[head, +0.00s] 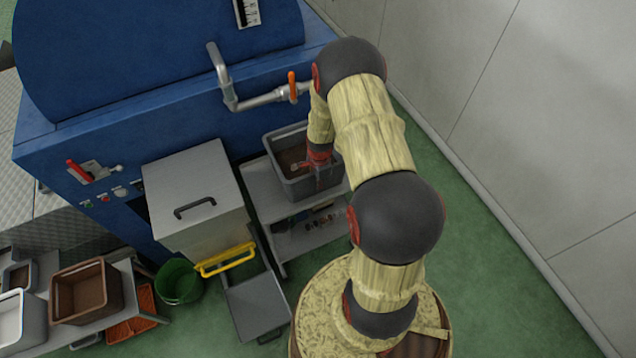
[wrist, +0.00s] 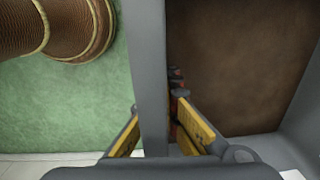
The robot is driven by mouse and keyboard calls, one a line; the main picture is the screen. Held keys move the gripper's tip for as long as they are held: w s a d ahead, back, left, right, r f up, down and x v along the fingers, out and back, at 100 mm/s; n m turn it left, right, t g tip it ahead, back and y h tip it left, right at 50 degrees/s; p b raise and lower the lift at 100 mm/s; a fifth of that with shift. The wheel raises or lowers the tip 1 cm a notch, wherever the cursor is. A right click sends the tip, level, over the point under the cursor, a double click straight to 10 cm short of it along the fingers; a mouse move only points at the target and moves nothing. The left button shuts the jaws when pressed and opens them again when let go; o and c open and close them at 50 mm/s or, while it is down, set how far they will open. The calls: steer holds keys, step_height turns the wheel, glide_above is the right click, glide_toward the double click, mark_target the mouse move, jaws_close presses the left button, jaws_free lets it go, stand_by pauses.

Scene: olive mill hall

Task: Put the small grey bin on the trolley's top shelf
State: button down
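The grey bin (head: 307,187), brown inside, is at the trolley's top shelf (head: 262,192) in the head view. It looks level and seems to rest on the shelf. My gripper (head: 318,165) is at its right side, partly hidden by my arm. In the wrist view, my gripper's yellow-padded fingers (wrist: 158,118) stand apart, one on each side of the bin's rim (wrist: 150,60). I cannot tell whether the fingertips touch the wall. The bin's brown inside fills the right of this view.
The blue machine (head: 150,100) with a pipe and orange-handled valve stands behind the trolley. A grey lidded box (head: 190,180) with a yellow handle is left of it. A green bucket (head: 178,282) and a brown crate (head: 98,302) are further left. Open floor lies right.

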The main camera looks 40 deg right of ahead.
steer(key=c, duration=2.5)
jaws_free()
steer(key=shift+f, duration=0.1)
steer(key=shift+c, duration=0.2)
steer(key=o, duration=0.5)
